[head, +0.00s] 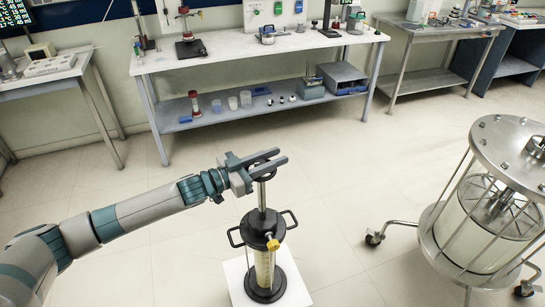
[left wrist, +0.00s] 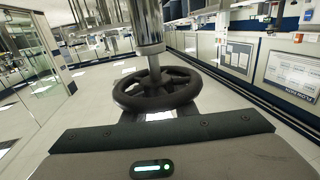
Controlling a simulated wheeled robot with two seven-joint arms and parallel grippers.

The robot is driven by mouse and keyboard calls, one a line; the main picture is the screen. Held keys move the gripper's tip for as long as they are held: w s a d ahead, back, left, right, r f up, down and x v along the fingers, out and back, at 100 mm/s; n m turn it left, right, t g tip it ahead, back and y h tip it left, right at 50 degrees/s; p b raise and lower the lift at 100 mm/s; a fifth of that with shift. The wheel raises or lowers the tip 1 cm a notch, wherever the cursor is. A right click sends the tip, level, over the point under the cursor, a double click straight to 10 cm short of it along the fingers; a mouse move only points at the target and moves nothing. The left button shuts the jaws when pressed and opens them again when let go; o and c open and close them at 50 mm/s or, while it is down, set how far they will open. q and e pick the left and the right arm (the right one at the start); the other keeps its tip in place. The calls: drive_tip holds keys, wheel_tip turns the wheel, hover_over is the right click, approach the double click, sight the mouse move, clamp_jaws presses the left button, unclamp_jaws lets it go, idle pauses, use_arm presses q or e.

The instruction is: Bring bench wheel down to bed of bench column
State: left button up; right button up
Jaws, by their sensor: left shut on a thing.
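The bench column (head: 264,268) stands upright on a white stand at the bottom centre of the head view. It has a black flanged head with two side handles, a yellow fitting and a pale bed behind its clear wall. A metal shaft rises from the head to the dark bench wheel (head: 265,177). My left gripper (head: 270,160) is shut on the wheel from the left, well above the column head. In the left wrist view the black spoked wheel (left wrist: 128,88) lies at the jaws, with the metal shaft at its hub. The plunger inside the column cannot be made out. My right gripper is out of view.
A large steel-framed column (head: 490,215) on casters stands at the right. A long bench (head: 255,50) with lab gear and a lower shelf runs along the back wall. The floor between the bench and the columns is clear.

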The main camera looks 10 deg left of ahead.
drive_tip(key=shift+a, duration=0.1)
use_arm(q)
drive_tip(key=o, duration=1)
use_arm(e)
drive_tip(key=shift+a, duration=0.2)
use_arm(q)
drive_tip(key=shift+o, duration=0.2)
drive_tip(key=shift+s+a+f+b, duration=0.1)
drive_tip(key=shift+s+a+b, duration=0.2)
drive_tip(key=shift+s+a, duration=0.1)
drive_tip(key=b+v, duration=0.6)
drive_tip(key=v, duration=1)
drive_tip(key=shift+r, duration=0.2)
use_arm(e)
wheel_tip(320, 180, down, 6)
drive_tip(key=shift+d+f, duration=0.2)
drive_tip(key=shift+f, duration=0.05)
use_arm(q)
drive_tip(key=shift+s+a, duration=0.1)
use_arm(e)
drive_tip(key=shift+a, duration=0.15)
use_arm(q)
drive_tip(key=shift+f, duration=0.1)
